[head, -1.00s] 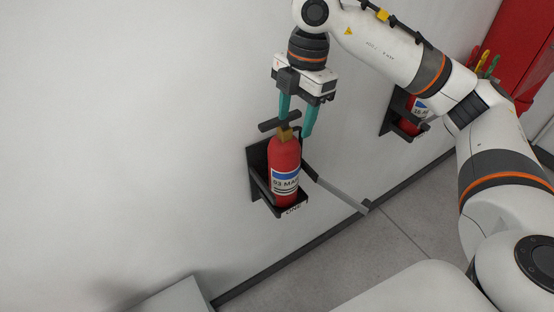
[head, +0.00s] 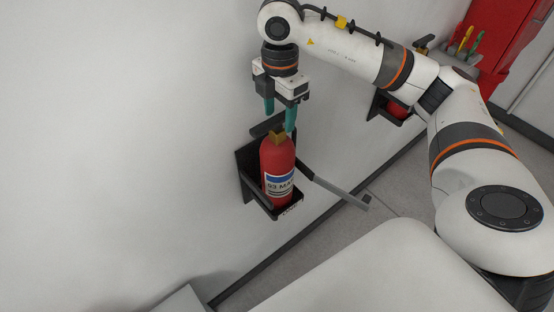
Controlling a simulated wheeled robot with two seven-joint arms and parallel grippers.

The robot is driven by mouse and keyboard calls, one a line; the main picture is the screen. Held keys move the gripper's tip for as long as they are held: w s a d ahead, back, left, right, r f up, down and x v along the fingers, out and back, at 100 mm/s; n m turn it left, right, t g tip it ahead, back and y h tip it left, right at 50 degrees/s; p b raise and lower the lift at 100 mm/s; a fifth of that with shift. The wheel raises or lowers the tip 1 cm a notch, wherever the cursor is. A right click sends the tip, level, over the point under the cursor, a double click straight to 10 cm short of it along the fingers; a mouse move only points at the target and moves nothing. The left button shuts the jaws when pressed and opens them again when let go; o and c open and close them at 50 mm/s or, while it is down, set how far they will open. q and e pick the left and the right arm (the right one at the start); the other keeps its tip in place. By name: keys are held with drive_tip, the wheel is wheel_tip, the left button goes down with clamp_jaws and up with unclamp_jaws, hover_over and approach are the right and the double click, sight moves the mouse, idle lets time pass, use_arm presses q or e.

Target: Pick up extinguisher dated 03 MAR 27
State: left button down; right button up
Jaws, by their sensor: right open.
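A red extinguisher (head: 277,160) stands upright in a black wall bracket (head: 247,172). Its label starts with "03 MA"; the rest turns out of sight. It has a brass-coloured neck and a black handle at the top. My right gripper (head: 279,119) points down at the top of the extinguisher, its two teal fingers apart and nothing held. The fingertips are by the handle; I cannot tell whether they touch it. My left gripper is not in view.
A second red extinguisher (head: 397,110) sits in another bracket further right, partly behind my arm. A red cabinet (head: 510,40) and coloured-handled tools (head: 466,40) are at the upper right.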

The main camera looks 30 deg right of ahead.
sight(277, 128)
drive_tip(key=f+p, duration=0.2)
drive_tip(key=f, duration=0.2)
drive_tip(key=shift+a+f, duration=0.15)
drive_tip(key=shift+a, duration=0.05)
drive_tip(key=shift+f, duration=0.3)
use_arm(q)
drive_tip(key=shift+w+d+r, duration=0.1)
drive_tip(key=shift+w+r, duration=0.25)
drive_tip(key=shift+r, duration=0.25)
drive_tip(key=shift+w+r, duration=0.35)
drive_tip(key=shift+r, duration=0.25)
use_arm(e)
drive_tip(key=shift+f, duration=0.1)
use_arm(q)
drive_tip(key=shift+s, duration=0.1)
use_arm(e)
drive_tip(key=shift+c, duration=0.4)
clamp_jaws()
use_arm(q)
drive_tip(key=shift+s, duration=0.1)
use_arm(e)
drive_tip(key=shift+w+r, duration=0.15)
drive_tip(key=shift+r, duration=0.1)
